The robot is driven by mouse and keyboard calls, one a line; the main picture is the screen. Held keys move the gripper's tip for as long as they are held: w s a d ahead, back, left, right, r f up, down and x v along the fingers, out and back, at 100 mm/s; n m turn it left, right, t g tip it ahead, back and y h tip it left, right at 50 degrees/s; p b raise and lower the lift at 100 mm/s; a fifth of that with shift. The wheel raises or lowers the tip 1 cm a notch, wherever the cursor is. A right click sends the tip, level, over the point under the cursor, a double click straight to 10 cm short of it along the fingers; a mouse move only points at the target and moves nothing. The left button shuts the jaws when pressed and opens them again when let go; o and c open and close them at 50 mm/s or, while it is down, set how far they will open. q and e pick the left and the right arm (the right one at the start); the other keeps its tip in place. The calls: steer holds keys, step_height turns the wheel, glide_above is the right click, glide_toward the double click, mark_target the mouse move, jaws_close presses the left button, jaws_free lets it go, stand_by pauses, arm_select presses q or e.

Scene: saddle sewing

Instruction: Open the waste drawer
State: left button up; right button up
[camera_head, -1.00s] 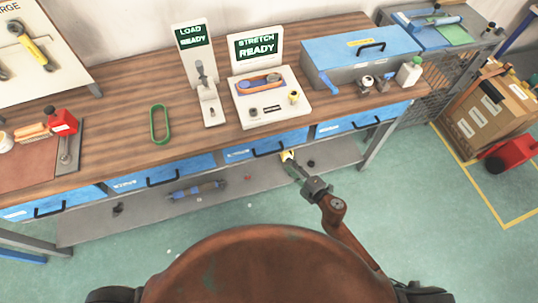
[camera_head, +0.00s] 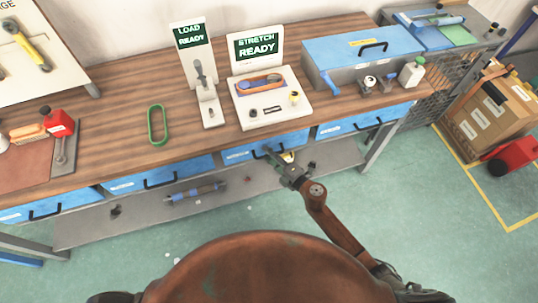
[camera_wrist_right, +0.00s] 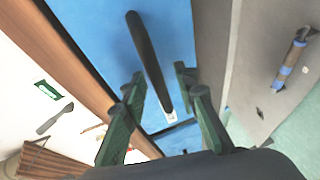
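A row of blue drawers runs under the wooden bench top; their labels are too small to read, so I cannot tell which is the waste drawer. My right gripper (camera_head: 279,160) is at the front of the third drawer from the left (camera_head: 236,156), which looks closed. In the right wrist view, the blue drawer front (camera_wrist_right: 90,40) carries a black bar handle (camera_wrist_right: 150,62). My right gripper's fingers (camera_wrist_right: 158,78) are open, one on each side of the handle's lower part, with gaps visible. My left gripper is out of view.
The neighbouring drawers (camera_head: 160,178) (camera_head: 362,121) look closed too. A grey lower shelf (camera_head: 232,196) holds a blue and grey tool (camera_head: 195,193). The bench top (camera_head: 120,120) overhangs the drawers. Green floor in front is free.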

steer(key=shift+c, duration=0.5)
jaws_close()
